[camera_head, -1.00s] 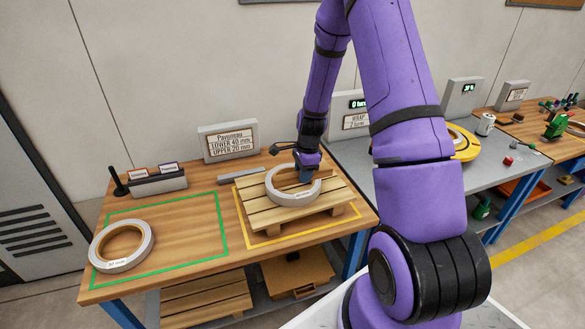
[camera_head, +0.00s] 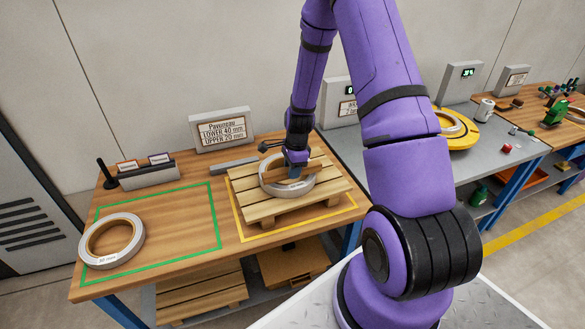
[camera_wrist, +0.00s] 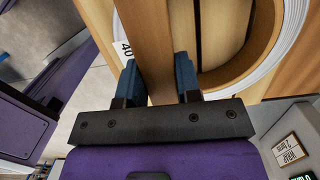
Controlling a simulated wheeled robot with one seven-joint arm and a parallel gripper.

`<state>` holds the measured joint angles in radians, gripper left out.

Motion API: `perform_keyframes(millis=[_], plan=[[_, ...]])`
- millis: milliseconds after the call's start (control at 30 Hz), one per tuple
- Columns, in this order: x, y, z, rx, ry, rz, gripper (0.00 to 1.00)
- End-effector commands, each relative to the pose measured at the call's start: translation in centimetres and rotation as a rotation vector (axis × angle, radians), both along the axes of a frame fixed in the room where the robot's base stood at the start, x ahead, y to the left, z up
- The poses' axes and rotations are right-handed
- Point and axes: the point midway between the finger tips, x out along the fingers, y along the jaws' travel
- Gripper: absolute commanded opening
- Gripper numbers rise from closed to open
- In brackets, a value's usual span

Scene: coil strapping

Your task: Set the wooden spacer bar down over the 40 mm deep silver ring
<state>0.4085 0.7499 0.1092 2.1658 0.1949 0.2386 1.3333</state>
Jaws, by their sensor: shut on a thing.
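The silver ring (camera_head: 266,189) marked 40 in the wrist view (camera_wrist: 122,38) lies flat on the slatted pallet. My gripper (camera_head: 295,170) is above the ring, pointing down. In the wrist view, its two blue fingers (camera_wrist: 158,82) are shut on the wooden spacer bar (camera_wrist: 155,45). The bar runs away from the fingers and crosses over part of the ring and its opening. I cannot tell whether the bar touches the ring. The bar is hard to make out in the head view.
The wooden pallet (camera_head: 262,212) sits inside a yellow outline on the bench. Another silver ring (camera_head: 130,252) lies at the left in a green outline. A sign (camera_head: 221,130) reads lower 40 mm, upper 20 mm. A grey block (camera_head: 148,174) and a grey bar (camera_head: 233,165) stand behind.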

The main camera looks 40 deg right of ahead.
Motion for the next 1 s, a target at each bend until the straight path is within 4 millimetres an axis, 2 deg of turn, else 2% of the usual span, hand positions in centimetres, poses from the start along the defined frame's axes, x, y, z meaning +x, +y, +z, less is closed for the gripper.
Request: perform_keyframes(millis=[400,433,533,833,1000], plan=[[0.0,0.0,-0.8,0.000,-0.001,0.001,0.05],[0.0,0.0,-0.9,0.000,-0.001,0.001,0.34],[0.0,0.0,-0.8,0.000,-0.001,0.001,0.57],[0.0,0.0,-0.7,0.000,-0.001,0.000,0.57],[0.1,0.0,0.6,-0.002,-0.004,0.002,0.57]])
